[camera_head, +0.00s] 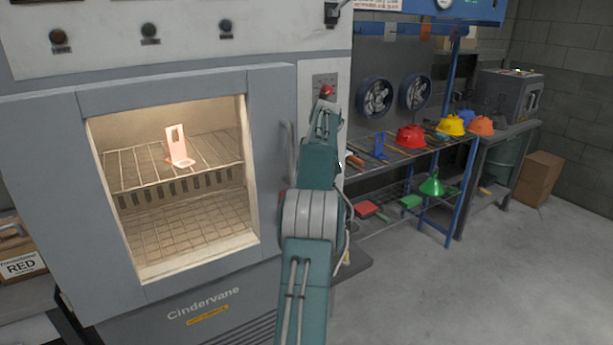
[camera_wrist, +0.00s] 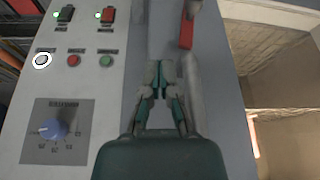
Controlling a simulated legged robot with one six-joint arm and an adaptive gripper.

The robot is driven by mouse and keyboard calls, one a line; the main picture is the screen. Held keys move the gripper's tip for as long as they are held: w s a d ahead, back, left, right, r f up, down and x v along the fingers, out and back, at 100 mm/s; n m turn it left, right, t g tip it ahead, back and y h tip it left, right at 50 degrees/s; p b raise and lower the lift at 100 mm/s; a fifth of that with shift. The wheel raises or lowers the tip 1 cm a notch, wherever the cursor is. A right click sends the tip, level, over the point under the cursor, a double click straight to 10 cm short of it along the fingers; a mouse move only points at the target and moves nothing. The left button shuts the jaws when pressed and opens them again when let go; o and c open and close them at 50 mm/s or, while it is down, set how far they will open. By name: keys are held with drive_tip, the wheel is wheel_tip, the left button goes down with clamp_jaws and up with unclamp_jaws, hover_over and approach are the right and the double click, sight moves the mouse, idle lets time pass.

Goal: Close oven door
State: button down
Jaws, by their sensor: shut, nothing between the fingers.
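The grey oven (camera_head: 190,290) stands at the left of the head view, its lit chamber showing through a large opening or window in the grey oven door (camera_head: 270,120). The door lies roughly flush with the oven front; I cannot tell whether a small gap remains at its edge. A vertical handle (camera_head: 288,150) is on the door's right side, partly hidden by my arm. My gripper (camera_head: 326,106) is shut and empty in front of the control panel, near the door's right edge. In the wrist view, my gripper (camera_wrist: 158,92) points at a grey vertical bar with a red-ended lever (camera_wrist: 187,30).
The control panel (camera_wrist: 65,110) has a blue dial, buttons and lit switches. A cardboard box (camera_head: 540,178) is farther back. The floor at right is clear.

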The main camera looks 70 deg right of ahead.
drive_tip(key=v, duration=0.8)
drive_tip(key=w+a+r+n, duration=0.1)
drive_tip(key=w+a+r, duration=0.3)
drive_tip(key=w+a, duration=0.85)
drive_tip(key=w+a+r+n, duration=0.1)
drive_tip(key=w+a, duration=0.2)
drive_tip(key=a, duration=0.8)
drive_tip(key=w+a+r, duration=0.1)
drive_tip(key=w+a, duration=0.3)
drive_tip(key=a, duration=0.7)
drive_tip(key=s+a+f+n+t+y, duration=0.1)
drive_tip(key=s+a+f, duration=0.2)
drive_tip(key=a, duration=0.7)
drive_tip(key=s+a+f+n, duration=0.1)
drive_tip(key=s+a+f, duration=0.15)
drive_tip(key=a, duration=0.65)
drive_tip(key=s+a+f+n+t+y, duration=0.1)
drive_tip(key=s+a+f, duration=0.8)
drive_tip(key=a, duration=0.1)
drive_tip(key=shift+s+n, duration=0.4)
